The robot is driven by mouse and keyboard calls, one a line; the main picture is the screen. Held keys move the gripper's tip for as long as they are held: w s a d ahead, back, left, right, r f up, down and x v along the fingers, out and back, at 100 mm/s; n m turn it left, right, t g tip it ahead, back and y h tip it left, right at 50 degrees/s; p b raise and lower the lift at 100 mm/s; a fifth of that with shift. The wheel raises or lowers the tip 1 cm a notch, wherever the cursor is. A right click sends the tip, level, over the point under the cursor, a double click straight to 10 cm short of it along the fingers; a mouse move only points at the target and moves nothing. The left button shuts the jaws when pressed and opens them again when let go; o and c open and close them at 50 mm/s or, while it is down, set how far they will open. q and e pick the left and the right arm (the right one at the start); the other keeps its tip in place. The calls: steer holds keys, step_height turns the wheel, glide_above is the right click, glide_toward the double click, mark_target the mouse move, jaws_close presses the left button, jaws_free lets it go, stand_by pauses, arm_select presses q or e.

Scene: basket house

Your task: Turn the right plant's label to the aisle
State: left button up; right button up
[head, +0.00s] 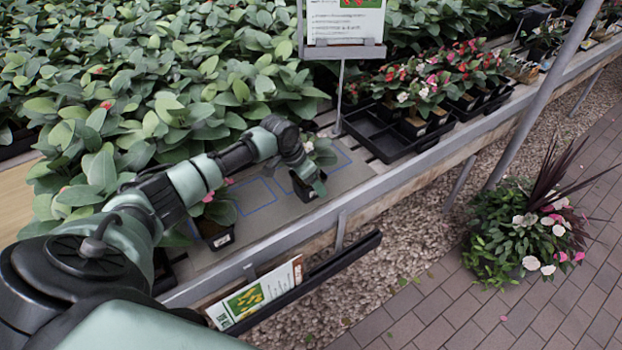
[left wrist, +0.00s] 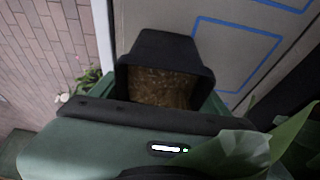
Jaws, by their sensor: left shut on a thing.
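The right plant, a small black pot (head: 304,191) with green leaves (head: 324,153), is at the bench's front edge in the head view. My left gripper (head: 309,175) reaches down over it and is shut on it. The left wrist view shows the pot (left wrist: 160,60) close up, with brown soil (left wrist: 160,88) inside and leaves at the lower right. I cannot see a label on this pot. The left plant, in a black pot (head: 215,236) with a small white label on its front, stands to the left, partly behind my arm. My right gripper is not in view.
The grey bench mat (head: 262,215) has blue outlined squares. A black tray (head: 380,136) and flowering plants stand to the right, beside a sign post (head: 340,95). Dense leafy plants fill the back. A rail with a sign card (head: 255,293) runs along the front, above gravel and the brick aisle (head: 455,300).

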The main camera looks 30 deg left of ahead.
arm_select(q)
steer(key=o, duration=1.7)
steer(key=v, duration=0.8)
steer(key=shift+f, duration=0.1)
